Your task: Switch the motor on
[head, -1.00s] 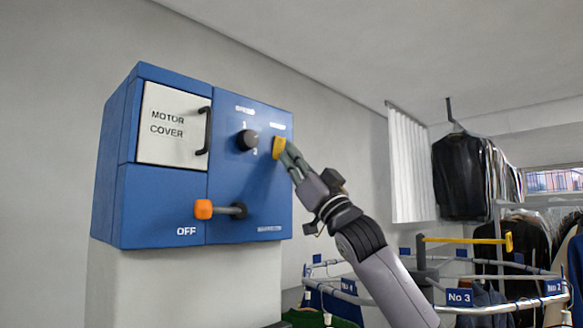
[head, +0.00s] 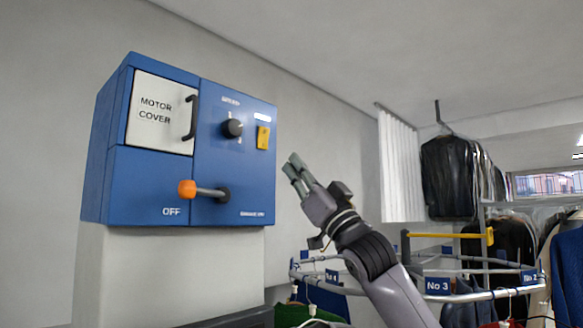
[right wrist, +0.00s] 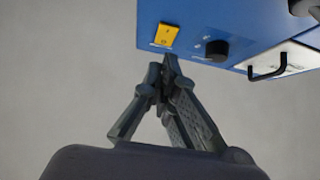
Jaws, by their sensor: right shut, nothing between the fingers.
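The blue motor box (head: 235,175) stands on a pale pedestal at the left of the head view. On its face are a yellow rocker switch (head: 263,137), a black knob (head: 232,128) and a lever with an orange tip (head: 187,189), which points left beside the word OFF. A white motor cover (head: 158,112) with a black handle is closed. My right gripper (head: 293,165) is shut and empty, right of the box and apart from the yellow switch. The right wrist view also shows the shut fingers (right wrist: 168,65) near the yellow switch (right wrist: 166,34). My left gripper is out of view.
A round garment rail with numbered tags (head: 437,285) and a yellow bar (head: 450,236) stands at the lower right. Dark bagged clothes (head: 450,178) hang behind it.

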